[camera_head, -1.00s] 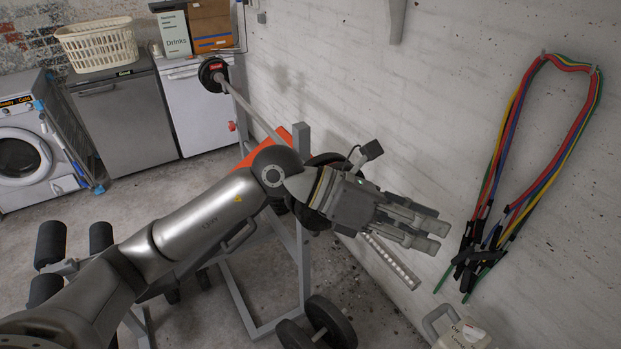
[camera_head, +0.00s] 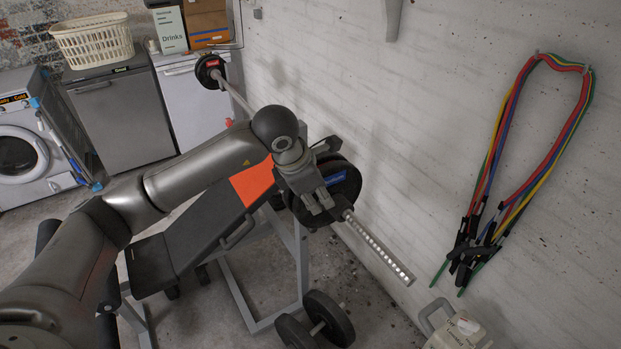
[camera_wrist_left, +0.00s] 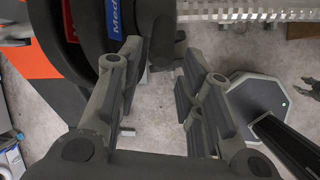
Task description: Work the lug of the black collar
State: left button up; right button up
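The black collar (camera_head: 343,206) sits on the barbell's ribbed metal sleeve (camera_head: 379,247), just outside the black weight plates (camera_head: 348,178) with a blue label. My left gripper (camera_head: 320,203) is at the collar, in front of the plates. In the left wrist view, the dark collar (camera_wrist_left: 160,24) is at the top, between the blue-labelled plate and the sleeve (camera_wrist_left: 245,12). The fingers of my left gripper (camera_wrist_left: 162,62) are spread on either side below it, with a gap between them. The lug cannot be made out clearly, and contact cannot be told. My right gripper is not in view.
A bench (camera_head: 190,240) with an orange panel and a grey rack upright (camera_head: 302,270) stand beside the bar. The white brick wall with hanging resistance bands (camera_head: 490,180) is close on the right.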

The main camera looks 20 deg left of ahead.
aim_at(342, 203)
pick_arm(q)
jog(key=shift+p+x, duration=0.45)
jog(key=shift+x, duration=1.8)
grip_shut()
